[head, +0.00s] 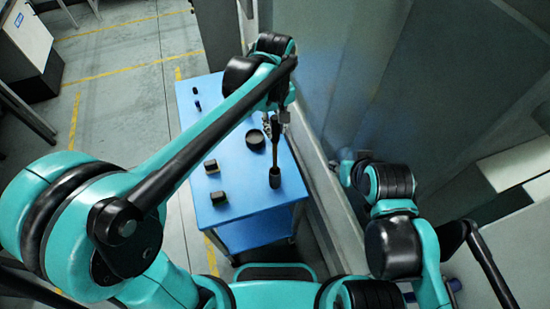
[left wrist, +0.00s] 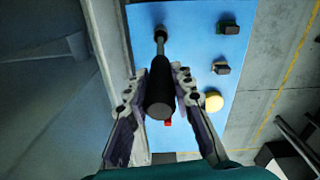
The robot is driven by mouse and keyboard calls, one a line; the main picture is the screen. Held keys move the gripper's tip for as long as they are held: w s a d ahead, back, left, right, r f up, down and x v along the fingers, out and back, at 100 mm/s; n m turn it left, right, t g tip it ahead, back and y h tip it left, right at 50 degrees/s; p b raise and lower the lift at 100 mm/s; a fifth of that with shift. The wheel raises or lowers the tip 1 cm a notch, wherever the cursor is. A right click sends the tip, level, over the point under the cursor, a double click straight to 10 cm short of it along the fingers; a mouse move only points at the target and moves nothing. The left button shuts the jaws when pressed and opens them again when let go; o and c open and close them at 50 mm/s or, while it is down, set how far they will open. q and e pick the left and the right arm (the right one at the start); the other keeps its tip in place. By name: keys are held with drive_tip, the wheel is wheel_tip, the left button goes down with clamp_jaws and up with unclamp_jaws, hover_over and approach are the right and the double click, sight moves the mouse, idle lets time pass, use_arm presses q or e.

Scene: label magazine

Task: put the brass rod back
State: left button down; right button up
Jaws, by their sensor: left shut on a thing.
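My left gripper (head: 277,120) is over the right part of the blue table. It is shut on a long dark, brownish rod (head: 275,148), taken as the brass rod, which looks roughly upright. In the left wrist view, the fingers (left wrist: 158,88) flank the rod's thick black end (left wrist: 160,95), with a thinner shaft beyond.
A grey wall runs close along the table's right side.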

sight(275, 151)
use_arm(q)
wheel_tip(275, 151, down, 12)
drive_tip(key=shift+f+b, duration=0.15)
drive_tip(key=shift+b, duration=0.55)
drive_tip(key=shift+s, duration=0.15)
drive_tip(key=c, duration=1.5)
unclamp_jaws()
drive_tip(key=shift+c, duration=0.2)
drive_tip(key=shift+o, duration=1.2)
drive_tip(key=shift+w, duration=0.25)
drive_tip(key=shift+s, duration=0.1)
